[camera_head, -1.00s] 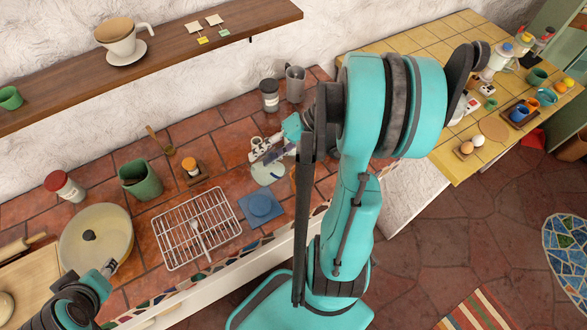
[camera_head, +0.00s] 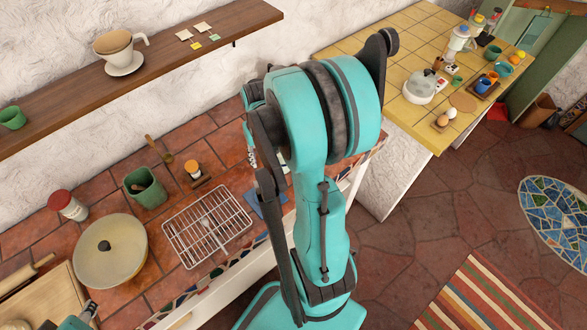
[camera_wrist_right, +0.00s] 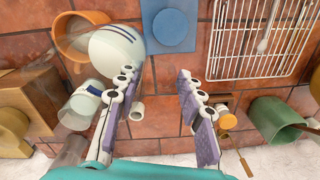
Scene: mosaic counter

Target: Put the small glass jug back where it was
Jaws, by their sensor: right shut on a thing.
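My right gripper (camera_wrist_right: 160,108) shows in the right wrist view, over the tiled counter. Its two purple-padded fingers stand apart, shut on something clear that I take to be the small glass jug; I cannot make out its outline. In the head view my right arm hides this gripper and what it holds. A small white ring-shaped thing (camera_wrist_right: 136,111) shows between the fingers, and a white dome with blue stripes (camera_wrist_right: 117,50) lies beyond the left finger. My left gripper (camera_head: 86,314) is at the bottom left edge, too cut off to read.
In the wrist view, an orange cup (camera_wrist_right: 75,38) and a blue square (camera_wrist_right: 168,20) lie near the fingers. The shelf (camera_head: 180,45) overhangs.

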